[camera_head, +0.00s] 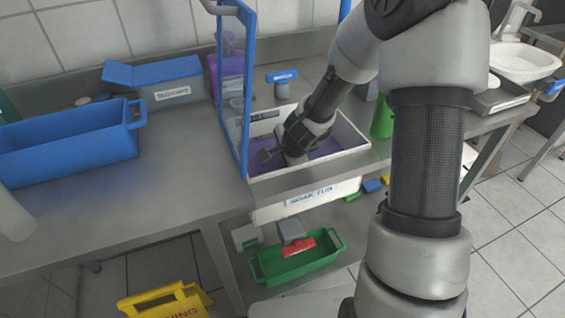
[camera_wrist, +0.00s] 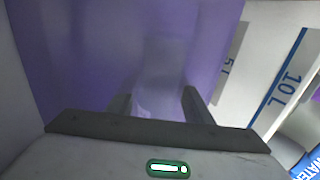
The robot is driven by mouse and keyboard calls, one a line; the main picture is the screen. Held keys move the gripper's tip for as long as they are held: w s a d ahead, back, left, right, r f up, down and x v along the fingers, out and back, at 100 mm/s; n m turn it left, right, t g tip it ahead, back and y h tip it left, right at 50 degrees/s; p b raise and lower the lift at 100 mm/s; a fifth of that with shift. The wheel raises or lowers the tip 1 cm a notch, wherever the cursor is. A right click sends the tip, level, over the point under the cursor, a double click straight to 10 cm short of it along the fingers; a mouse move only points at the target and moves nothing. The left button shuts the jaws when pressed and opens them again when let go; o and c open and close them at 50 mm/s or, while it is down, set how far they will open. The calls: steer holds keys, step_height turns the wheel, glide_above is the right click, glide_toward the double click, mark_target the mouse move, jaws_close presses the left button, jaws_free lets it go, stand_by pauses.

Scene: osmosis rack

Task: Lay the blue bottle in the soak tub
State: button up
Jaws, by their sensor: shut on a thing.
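The soak tub (camera_head: 350,133) is a white basin with purple liquid, set in the steel bench behind a "SOAK TUB" label. My gripper (camera_wrist: 158,98) reaches down into it, with both fingers low in the purple liquid in the wrist view. Between the fingers is a pale, smooth, translucent shape (camera_wrist: 160,68), tinted purple, which appears to be the blue bottle. The gripper is shut on it. Its outline is faint, so I cannot tell whether it touches the tub floor. In the head view my arm hides it.
A blue upright frame (camera_head: 247,95) stands at the tub's left edge. A green cup (camera_head: 382,120) stands right of the tub. A green crate (camera_head: 300,265) sits below.

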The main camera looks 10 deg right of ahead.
steer(key=shift+f, duration=0.55)
steer(key=shift+s+f+b, duration=0.1)
steer(key=shift+s+b, duration=0.05)
steer(key=shift+b, duration=0.2)
